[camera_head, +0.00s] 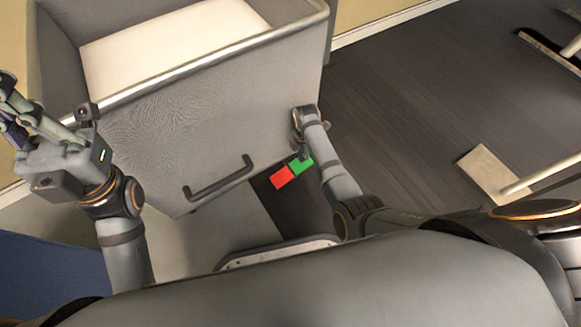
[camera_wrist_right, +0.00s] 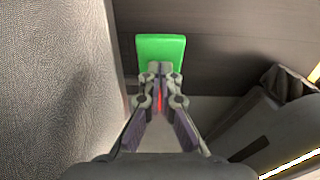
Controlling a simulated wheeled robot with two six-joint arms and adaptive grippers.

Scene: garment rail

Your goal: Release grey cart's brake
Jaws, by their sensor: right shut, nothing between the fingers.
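The grey cart (camera_head: 190,125) is an open-topped box with a dark bar handle (camera_head: 218,180) low on its near face. At its lower right edge are a red pedal (camera_head: 282,177) and a green pedal (camera_head: 301,166), side by side. My right gripper (camera_wrist_right: 160,68) is shut and empty. Its fingertips overlap the near edge of the green pedal in the right wrist view (camera_wrist_right: 160,46); I cannot tell whether they touch it. A sliver of red shows between the fingers. My left gripper (camera_head: 12,105) is raised left of the cart, its fingers partly cut off by the frame.
A white surface (camera_head: 175,52) shows inside the cart. The cart's wall stands close on the left of my right gripper. Dark wood floor (camera_head: 430,110) is open to the right, with a pale flat base and pole (camera_head: 484,174) standing on it. The wall runs behind.

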